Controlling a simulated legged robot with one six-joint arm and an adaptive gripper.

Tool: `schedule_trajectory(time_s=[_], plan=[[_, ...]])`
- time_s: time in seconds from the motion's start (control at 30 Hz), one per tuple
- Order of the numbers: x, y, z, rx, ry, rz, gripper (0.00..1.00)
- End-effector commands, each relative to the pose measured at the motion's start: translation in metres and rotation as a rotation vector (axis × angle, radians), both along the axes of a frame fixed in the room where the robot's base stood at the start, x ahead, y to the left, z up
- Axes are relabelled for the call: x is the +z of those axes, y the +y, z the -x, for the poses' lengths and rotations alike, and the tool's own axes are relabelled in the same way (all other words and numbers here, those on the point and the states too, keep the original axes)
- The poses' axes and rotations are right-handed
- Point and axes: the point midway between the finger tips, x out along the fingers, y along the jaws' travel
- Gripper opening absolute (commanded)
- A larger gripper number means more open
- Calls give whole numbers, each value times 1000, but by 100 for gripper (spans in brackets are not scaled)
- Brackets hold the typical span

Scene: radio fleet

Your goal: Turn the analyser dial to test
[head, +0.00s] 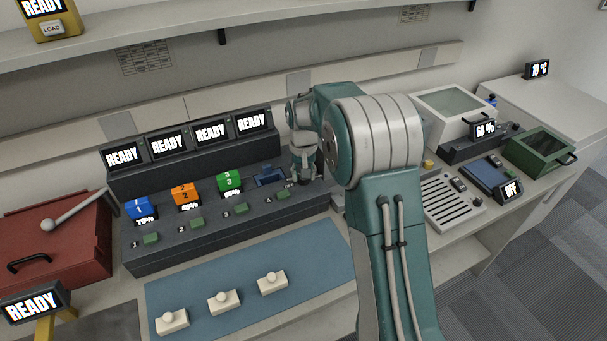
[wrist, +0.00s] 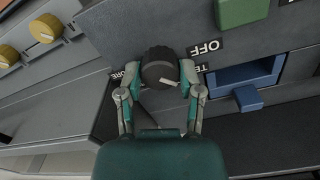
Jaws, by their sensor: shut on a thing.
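The analyser dial (wrist: 159,66) is a round black knob with a pale pointer, on the dark sloped panel in the wrist view. My gripper (wrist: 160,72) is shut on it, one finger on each side. The pale pointer lies toward the lower right in that view. An OFF label (wrist: 204,49) reads upside down at the upper right. A label starting TE (wrist: 203,69) is partly hidden by the right finger. A label ending in ORE (wrist: 118,76) is partly hidden on the left. In the head view my gripper (head: 304,172) is at the panel's right end, where the dial is hard to see.
A blue slot (wrist: 245,77) is beside the dial. The analyser (head: 200,235) holds blue, orange and green numbered blocks, with READY screens behind. A blue mat (head: 235,300) with white knobbed pieces lies in front. Yellow knobs (wrist: 45,28) are beyond the panel's end.

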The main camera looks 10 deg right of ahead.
Motion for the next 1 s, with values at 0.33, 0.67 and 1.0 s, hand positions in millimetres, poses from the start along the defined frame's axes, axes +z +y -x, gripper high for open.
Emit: schedule_trajectory(time_s=[0.33,0.67,1.0], plan=[[-4,1,2,2,10,-1,82],[-1,0,1,2,3,0,82],[47,1,0,2,-1,0,82]])
